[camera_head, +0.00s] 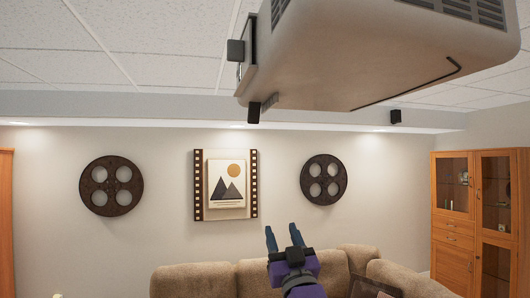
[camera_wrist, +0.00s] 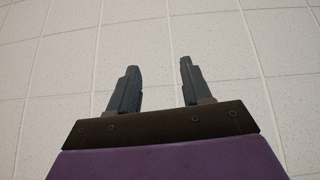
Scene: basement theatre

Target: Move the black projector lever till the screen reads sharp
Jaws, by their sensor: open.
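The projector (camera_head: 385,60) is a beige box hanging from the ceiling at the top right of the head view. A small black lever (camera_head: 254,112) hangs down at its lower left corner. A dark grey block (camera_head: 236,50) sticks out higher on the same side; I cannot tell its function. My gripper (camera_head: 282,232) is below the projector in the picture, pointing up, open and empty, apart from the lever. In the wrist view my gripper (camera_wrist: 160,72) has its fingers spread against bare ceiling tiles. No projection screen or readout shows in either view.
A brown sofa (camera_head: 205,280) stands along the back wall beyond my gripper. Wooden glass-door cabinets (camera_head: 455,235) stand at the right. Two film reels (camera_head: 111,186) and a framed mountain picture (camera_head: 227,185) hang on the wall. The air between gripper and projector looks clear.

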